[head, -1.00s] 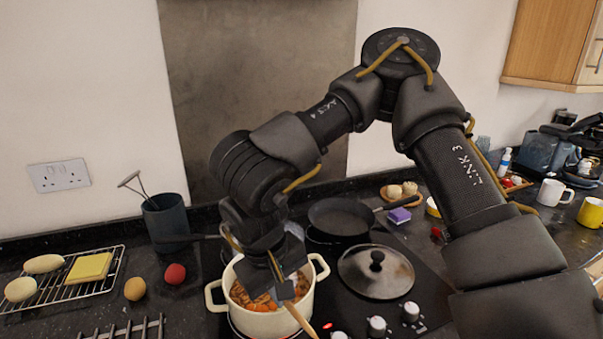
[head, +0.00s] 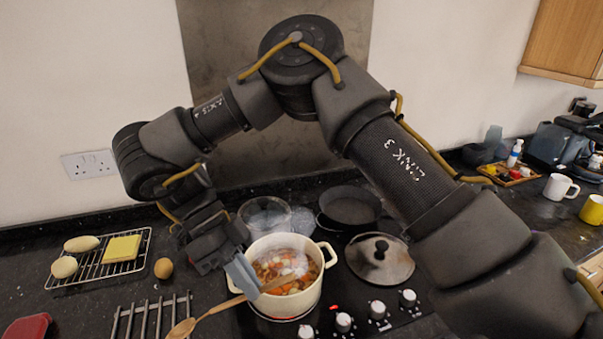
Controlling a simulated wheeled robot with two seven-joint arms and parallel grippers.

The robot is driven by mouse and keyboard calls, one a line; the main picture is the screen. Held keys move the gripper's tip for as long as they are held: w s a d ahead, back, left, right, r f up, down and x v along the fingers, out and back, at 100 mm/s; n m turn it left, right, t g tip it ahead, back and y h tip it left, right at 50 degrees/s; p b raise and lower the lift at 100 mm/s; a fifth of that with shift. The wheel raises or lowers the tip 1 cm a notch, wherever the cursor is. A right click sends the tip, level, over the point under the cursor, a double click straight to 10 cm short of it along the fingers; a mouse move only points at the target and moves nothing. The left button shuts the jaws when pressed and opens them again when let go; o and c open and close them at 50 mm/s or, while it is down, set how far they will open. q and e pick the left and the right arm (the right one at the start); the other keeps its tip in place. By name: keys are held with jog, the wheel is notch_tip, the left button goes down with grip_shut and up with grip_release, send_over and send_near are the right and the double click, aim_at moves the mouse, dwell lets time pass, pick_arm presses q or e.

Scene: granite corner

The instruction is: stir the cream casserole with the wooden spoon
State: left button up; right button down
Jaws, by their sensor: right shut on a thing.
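The cream casserole (head: 312,290) stands on the hob, uncovered, with chunky orange and brown stew (head: 275,268) in it. My right gripper (head: 243,278) is at the casserole's left rim, shut on the handle of the wooden spoon (head: 220,308). The spoon lies slantwise. Its rounded head is at the lower left, outside the casserole, and the handle's other end reaches over the rim above the stew. Whether that end touches the stew I cannot tell. My left gripper is not in view.
A lid with a black knob (head: 396,268) lies right of the casserole. A black frying pan (head: 350,206) and a clear round lid or dish (head: 264,214) are behind it. A metal trivet (head: 150,318), an egg-like item (head: 163,268) and a cooling rack (head: 140,262) are on the left.

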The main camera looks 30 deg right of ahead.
jog(key=w+d+r+m+t+y+p, duration=0.1)
jog(key=d+r+m+t+y+p, duration=0.1)
jog(key=d+r+m+y, duration=0.3)
jog(key=w+d+r+m+t+y+p, duration=0.2)
jog(key=d+r+m+y+p, duration=0.3)
jog(key=d+m+y, duration=0.3)
jog(key=shift+w+r+m+y, duration=0.15)
jog(key=shift+r+m+y, duration=0.15)
jog(key=shift+m+y, duration=2.85)
jog(key=shift+f+m+h, duration=0.15)
jog(key=shift+m+h, duration=0.8)
jog(key=s+a+f, duration=0.1)
jog(key=s+f, duration=0.5)
jog(key=w+d+f+b, duration=0.1)
jog(key=w+f+b, duration=0.5)
jog(key=b, duration=0.5)
notch_tip(320, 180, down, 2)
jog(key=shift+f, duration=0.1)
jog(key=shift+s, duration=0.1)
